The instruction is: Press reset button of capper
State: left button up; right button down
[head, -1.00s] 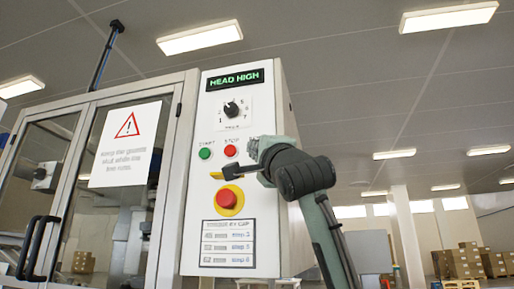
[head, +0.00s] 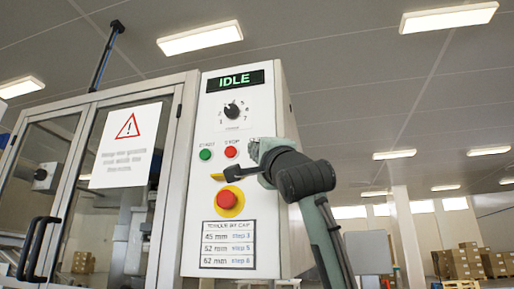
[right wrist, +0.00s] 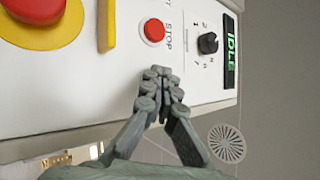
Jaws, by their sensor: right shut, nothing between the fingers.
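The capper's control panel (head: 258,215) is a white upright box, and its display (head: 236,80) reads IDLE. A yellow part (head: 217,177) sits between the red STOP button (head: 231,151) and the red emergency stop (head: 229,199). I see no reset label. My right gripper (head: 228,172) is shut and empty, in front of the panel, overlapping the yellow part in the head view. In the right wrist view the closed fingertips (right wrist: 160,76) are apart from the yellow bar (right wrist: 107,27), near the red STOP button (right wrist: 153,31). My left gripper is out of view.
A green START button (head: 205,154) and a black rotary knob (head: 232,110) are on the panel. A torque table (head: 227,244) is below. A glazed guard door with a warning sign (head: 126,146) and black handles (head: 39,247) stands left. Cartons (head: 462,262) are far right.

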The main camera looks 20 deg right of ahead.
jog(key=shift+w+d+f, duration=0.15)
jog(key=shift+d, duration=0.05)
jog(key=shift+f, duration=0.15)
jog(key=s+a+b, duration=0.1)
jog(key=s+a, duration=0.2)
jog(key=s, duration=0.2)
jog(key=shift+s+a+b, duration=0.15)
jog(key=shift+a+b, duration=0.1)
jog(key=shift+b, duration=0.05)
dwell(0.7)
